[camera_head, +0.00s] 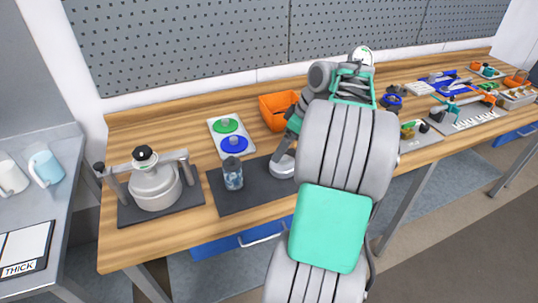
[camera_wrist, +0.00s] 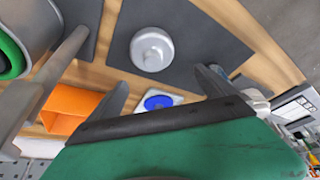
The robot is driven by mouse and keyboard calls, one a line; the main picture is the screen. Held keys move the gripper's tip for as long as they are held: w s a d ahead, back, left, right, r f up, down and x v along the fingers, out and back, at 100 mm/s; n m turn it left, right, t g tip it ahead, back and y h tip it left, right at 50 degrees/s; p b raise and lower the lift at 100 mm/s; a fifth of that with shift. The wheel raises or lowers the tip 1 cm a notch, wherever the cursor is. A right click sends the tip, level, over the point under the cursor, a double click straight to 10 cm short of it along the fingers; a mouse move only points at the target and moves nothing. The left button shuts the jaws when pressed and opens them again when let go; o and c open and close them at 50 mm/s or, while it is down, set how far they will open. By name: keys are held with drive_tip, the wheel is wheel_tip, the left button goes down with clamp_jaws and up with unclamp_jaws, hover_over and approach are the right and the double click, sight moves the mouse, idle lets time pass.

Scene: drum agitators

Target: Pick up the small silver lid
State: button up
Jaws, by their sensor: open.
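The small silver lid (camera_head: 282,166) is a round pale metal disc with a knob on top. It lies on a dark mat (camera_head: 243,198) on the wooden bench, and my arm partly covers that area in the head view. In the wrist view the lid (camera_wrist: 152,50) lies knob up on the mat, in full view beyond my fingertips. My gripper (camera_wrist: 160,77) is open and empty, its two fingers spread wider than the lid appears, with no contact visible. In the head view my gripper is mostly hidden behind my arm.
A jar (camera_head: 233,174) with blue contents stands left of the lid. A white tray (camera_head: 216,128) holds a green and a blue lid behind it. An orange bin (camera_head: 272,112) stands further back. A silver pot (camera_head: 155,188) in a frame stands at left. Tools fill the right side.

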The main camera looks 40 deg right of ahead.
sight(284, 157)
drive_tip(key=shift+o, duration=0.3)
drive_tip(key=shift+s+d+f, duration=0.1)
drive_tip(key=shift+d+f, duration=0.05)
drive_tip(key=shift+d, duration=0.3)
drive_tip(key=shift+s+d+f, duration=0.1)
drive_tip(key=shift+d+f, duration=0.05)
drive_tip(key=shift+d, duration=0.3)
drive_tip(key=x, duration=0.7)
drive_tip(key=shift+s+a+f, duration=0.2)
drive_tip(key=shift+s+f, duration=0.05)
drive_tip(key=shift+c, duration=0.2)
drive_tip(key=shift+d+r, duration=0.1)
drive_tip(key=c, duration=2)
